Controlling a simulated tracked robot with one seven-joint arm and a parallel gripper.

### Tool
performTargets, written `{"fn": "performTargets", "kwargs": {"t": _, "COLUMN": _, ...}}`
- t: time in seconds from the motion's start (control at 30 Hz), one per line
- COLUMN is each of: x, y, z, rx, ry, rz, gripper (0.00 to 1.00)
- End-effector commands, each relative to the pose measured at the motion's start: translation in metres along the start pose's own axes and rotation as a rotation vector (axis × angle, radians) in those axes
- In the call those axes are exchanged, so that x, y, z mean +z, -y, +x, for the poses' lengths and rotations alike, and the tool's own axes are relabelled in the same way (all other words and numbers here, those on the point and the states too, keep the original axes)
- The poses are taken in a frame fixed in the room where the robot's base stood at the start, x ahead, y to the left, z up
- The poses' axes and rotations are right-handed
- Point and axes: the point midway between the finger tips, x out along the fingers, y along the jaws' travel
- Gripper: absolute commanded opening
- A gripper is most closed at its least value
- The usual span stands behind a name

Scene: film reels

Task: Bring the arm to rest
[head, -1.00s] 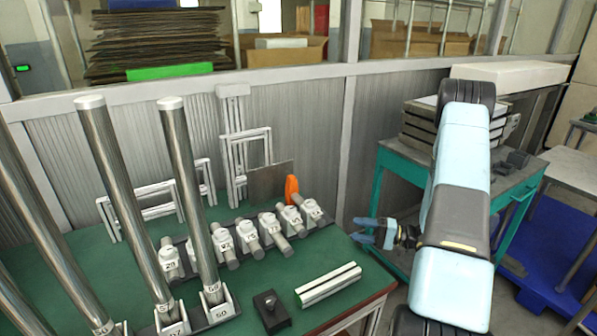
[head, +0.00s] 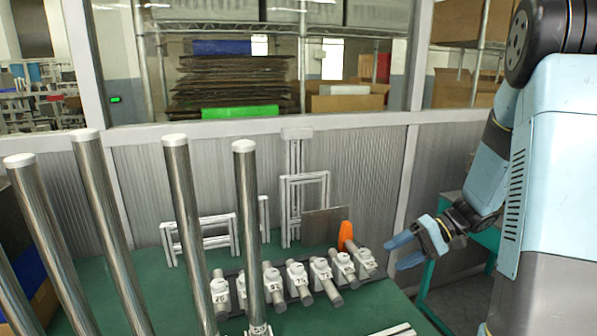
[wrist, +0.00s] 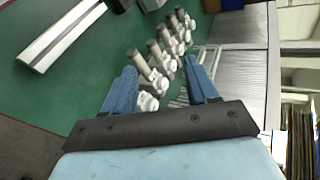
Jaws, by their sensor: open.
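My gripper (head: 405,253) is open and empty in the head view, its two blue fingers pointing left at the right edge of the green table. My light blue and black arm comes down to it from the upper right. In the wrist view my gripper (wrist: 165,82) shows both blue fingers spread apart, with nothing held between them. Beyond the fingers is a row of numbered white clamps with short metal cylinders (wrist: 158,55). The same row of clamps (head: 296,279) stands on the table, left of my gripper in the head view.
Tall metal posts (head: 186,235) rise from the left of the green table (head: 150,290). White frames (head: 303,210), a grey plate (head: 322,227) and an orange object (head: 345,235) stand at the back. A white profile bar (wrist: 62,33) lies on the table. A ribbed partition (head: 365,170) closes the rear.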

Motion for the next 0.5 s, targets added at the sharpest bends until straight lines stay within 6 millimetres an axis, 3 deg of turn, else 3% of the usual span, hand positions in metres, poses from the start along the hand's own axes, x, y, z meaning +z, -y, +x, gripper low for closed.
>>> {"fn": "performTargets", "kwargs": {"t": 0.2, "x": 0.033, "y": 0.036, "z": -0.002, "rx": 0.183, "ry": 0.032, "rz": -0.024, "gripper": 0.58}}
{"fn": "performTargets", "kwargs": {"t": 0.5, "x": 0.077, "y": 0.072, "z": -0.009, "rx": 0.431, "ry": 0.012, "rz": -0.059, "gripper": 0.58}}
